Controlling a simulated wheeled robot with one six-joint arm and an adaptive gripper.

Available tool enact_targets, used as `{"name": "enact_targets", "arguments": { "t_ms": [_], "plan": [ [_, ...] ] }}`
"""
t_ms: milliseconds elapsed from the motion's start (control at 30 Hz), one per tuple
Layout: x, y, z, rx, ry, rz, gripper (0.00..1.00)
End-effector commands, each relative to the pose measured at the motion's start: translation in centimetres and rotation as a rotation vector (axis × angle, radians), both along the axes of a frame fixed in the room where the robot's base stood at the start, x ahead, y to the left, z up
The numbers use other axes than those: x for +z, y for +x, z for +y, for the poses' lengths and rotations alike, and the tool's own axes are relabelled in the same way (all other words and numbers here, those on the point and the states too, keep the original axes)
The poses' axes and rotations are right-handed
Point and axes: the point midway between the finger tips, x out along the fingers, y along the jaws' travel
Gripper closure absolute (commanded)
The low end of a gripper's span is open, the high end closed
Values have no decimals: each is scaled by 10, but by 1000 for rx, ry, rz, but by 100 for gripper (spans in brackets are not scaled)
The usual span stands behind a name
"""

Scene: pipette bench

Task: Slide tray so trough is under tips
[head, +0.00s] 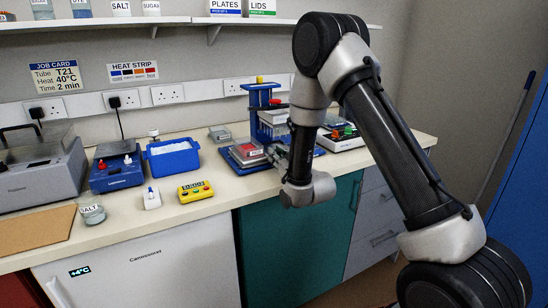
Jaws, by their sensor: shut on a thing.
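A blue tray (236,161) lies on the bench at the foot of a blue upright stand (254,108). A pale, red-edged trough (247,152) sits on the tray. The trough shows in front and to the left of the head. My gripper (277,154) is low at the tray's right side and appears shut on the tray. Its wrist hides the tray's right part and the exact contact.
A small clear box (219,133) stands behind the tray. A blue tub (173,158), a yellow timer (195,191) and a white bottle (151,198) stand to the left. A white device (341,139) is to the right. Bare bench lies in front of the tray.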

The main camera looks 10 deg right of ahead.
Motion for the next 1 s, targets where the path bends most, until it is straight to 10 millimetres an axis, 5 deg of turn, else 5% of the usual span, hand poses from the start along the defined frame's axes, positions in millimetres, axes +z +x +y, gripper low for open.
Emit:
{"name": "enact_targets", "arguments": {
  "t_ms": [200, 400, 833, 867, 1000],
  "plan": [
    [1, 20, -62, -12, 0, -3, 100],
    [1, 33, -102, -7, 1, -3, 100],
    [2, 37, -115, -8, 0, -4, 100],
    [2, 37, -115, -9, 0, -4, 76],
    [1, 37, -114, -7, 0, -3, 59]
  ]
}}
